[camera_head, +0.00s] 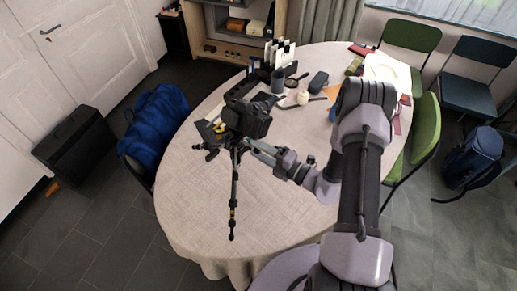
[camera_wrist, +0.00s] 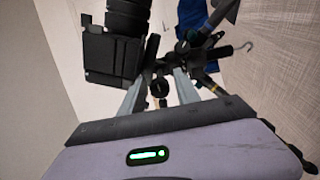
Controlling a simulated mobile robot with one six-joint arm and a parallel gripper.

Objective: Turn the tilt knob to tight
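The black tripod (camera_head: 234,190) stands on the round table with a black camera (camera_head: 246,118) on its head. The camera (camera_wrist: 112,55) fills the upper left of the wrist view, and the tripod's dark joints (camera_wrist: 200,55) lie right of it. My gripper (camera_head: 252,146) reaches the tripod head from the right. In the wrist view my gripper (camera_wrist: 162,74) has its two grey fingers apart. A small dark round knob (camera_wrist: 159,88) shows between them, with gaps at its sides. I cannot tell whether it is the tilt knob, or whether the fingertips touch anything. No tight marking is readable.
The table (camera_head: 190,215) has bare cloth at front left. Behind the tripod are a mug (camera_head: 278,80), a dark case (camera_head: 318,82), a white round item (camera_head: 302,97) and papers (camera_head: 388,70). A blue bag (camera_head: 158,125) sits left of the table; green chairs (camera_head: 427,130) stand right.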

